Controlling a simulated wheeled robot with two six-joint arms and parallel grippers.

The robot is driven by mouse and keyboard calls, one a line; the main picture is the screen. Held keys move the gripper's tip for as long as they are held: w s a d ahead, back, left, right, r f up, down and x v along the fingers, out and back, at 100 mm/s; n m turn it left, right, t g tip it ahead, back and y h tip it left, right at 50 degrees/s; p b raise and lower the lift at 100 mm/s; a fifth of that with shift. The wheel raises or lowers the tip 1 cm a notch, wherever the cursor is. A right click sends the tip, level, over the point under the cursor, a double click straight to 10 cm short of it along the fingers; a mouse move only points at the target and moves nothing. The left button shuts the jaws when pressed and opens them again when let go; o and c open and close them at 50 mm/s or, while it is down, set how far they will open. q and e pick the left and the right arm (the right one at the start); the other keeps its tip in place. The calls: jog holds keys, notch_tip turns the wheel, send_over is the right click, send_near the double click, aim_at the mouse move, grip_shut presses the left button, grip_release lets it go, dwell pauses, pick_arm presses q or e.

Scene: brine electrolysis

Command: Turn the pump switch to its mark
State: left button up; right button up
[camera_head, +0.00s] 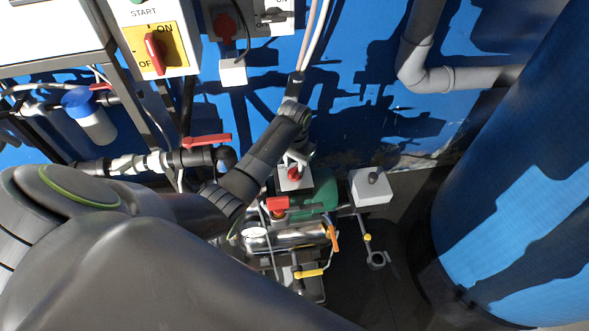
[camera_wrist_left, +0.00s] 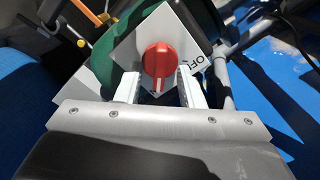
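The pump switch is a red round knob (camera_head: 294,174) on a pale box (camera_head: 304,184) above the green pump motor (camera_head: 322,192). In the left wrist view the red knob (camera_wrist_left: 158,58) shows a white line pointing down toward the gripper. Part of a dark label reading "OF" (camera_wrist_left: 198,63) shows at its right; the rest is hidden. My left gripper (camera_head: 296,157) is right at the knob. In the wrist view its two pale fingers (camera_wrist_left: 160,88) are apart, one each side of the knob's near part; I cannot tell whether they touch it. My right gripper is not in view.
A red-handled valve (camera_head: 206,141) and pipes lie left of my left forearm. A yellow ON/OFF panel (camera_head: 153,50) hangs at the upper left. A grey box (camera_head: 371,187) stands right of the pump, and a large blue tank (camera_head: 505,190) fills the right side.

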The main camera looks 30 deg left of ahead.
pick_arm(q)
jog(key=shift+f, duration=1.45)
jog(key=shift+c, duration=0.2)
grip_shut()
